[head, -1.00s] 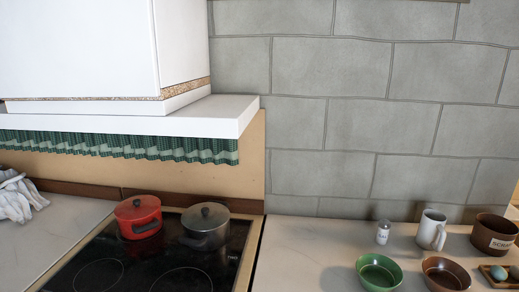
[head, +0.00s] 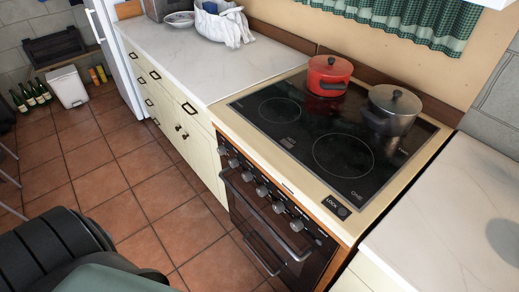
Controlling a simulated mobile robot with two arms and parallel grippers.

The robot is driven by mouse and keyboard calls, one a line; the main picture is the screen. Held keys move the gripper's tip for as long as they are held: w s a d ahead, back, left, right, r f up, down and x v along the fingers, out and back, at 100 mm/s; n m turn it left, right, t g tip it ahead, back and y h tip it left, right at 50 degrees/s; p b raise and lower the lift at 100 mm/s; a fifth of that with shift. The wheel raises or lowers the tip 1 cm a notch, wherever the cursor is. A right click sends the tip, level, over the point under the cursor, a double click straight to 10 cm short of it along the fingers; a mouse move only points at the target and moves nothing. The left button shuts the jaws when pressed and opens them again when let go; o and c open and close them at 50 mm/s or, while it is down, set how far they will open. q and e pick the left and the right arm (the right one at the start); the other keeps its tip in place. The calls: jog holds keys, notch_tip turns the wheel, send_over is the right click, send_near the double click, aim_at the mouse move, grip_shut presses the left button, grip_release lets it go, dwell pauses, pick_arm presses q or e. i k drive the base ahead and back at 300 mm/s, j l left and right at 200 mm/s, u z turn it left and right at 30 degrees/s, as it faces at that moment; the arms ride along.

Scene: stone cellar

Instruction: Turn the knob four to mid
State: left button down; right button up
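A row of several grey knobs (head: 262,190) runs along the front of the built-in stove, below the glass cooktop (head: 315,135). The knobs are small in the head view, and I cannot read their numbers or settings. Below them is the dark oven door (head: 262,220) with a metal bar handle. A panel marked LOCK (head: 337,208) sits on the counter edge at the cooktop's near right corner. Neither of my grippers is in view.
A red pot (head: 329,75) and a grey pot (head: 390,112) stand at the back of the cooktop. Cream drawers (head: 180,125) adjoin the oven on the left. Bottles (head: 35,95) and a white bin (head: 69,88) stand far left.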

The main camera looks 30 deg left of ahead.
aim_at(262, 190)
jog(key=u, duration=0.85)
